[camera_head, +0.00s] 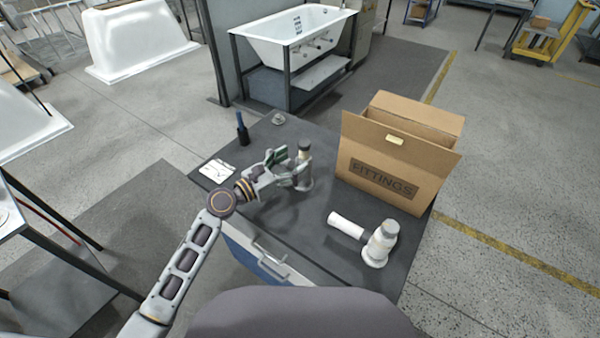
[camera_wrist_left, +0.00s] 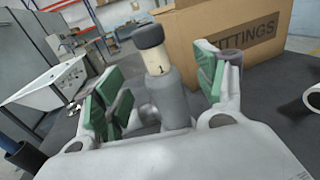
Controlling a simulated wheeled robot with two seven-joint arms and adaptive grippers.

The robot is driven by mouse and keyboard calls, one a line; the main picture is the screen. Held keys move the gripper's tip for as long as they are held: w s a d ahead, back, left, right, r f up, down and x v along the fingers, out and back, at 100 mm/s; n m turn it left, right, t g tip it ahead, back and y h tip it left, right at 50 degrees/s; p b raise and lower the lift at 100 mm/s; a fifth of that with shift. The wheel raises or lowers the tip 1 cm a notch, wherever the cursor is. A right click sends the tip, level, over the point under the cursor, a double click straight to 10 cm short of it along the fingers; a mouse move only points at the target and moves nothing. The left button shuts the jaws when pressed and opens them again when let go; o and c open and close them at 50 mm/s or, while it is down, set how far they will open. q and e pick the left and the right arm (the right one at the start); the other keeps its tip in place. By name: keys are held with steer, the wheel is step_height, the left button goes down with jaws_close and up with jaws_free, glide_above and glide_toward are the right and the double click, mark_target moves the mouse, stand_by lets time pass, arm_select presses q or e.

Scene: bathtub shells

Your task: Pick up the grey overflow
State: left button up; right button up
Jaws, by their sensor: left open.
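The grey overflow (camera_head: 305,170) stands upright on the dark table, with a cream neck and a dark cap. It also shows in the left wrist view (camera_wrist_left: 174,95), in the gap between the green finger pads. My left gripper (camera_head: 285,168) is open at the overflow, its fingers on either side. Clear space shows beside the overflow in the left wrist view (camera_wrist_left: 160,95); I see no grip on it. The overflow's lower end is partly hidden by the gripper. My right gripper is not in view.
An open cardboard box (camera_head: 385,170) marked FITTINGS stands right of the overflow. A white fitting with a side pipe (camera_head: 376,246) is at the front right.

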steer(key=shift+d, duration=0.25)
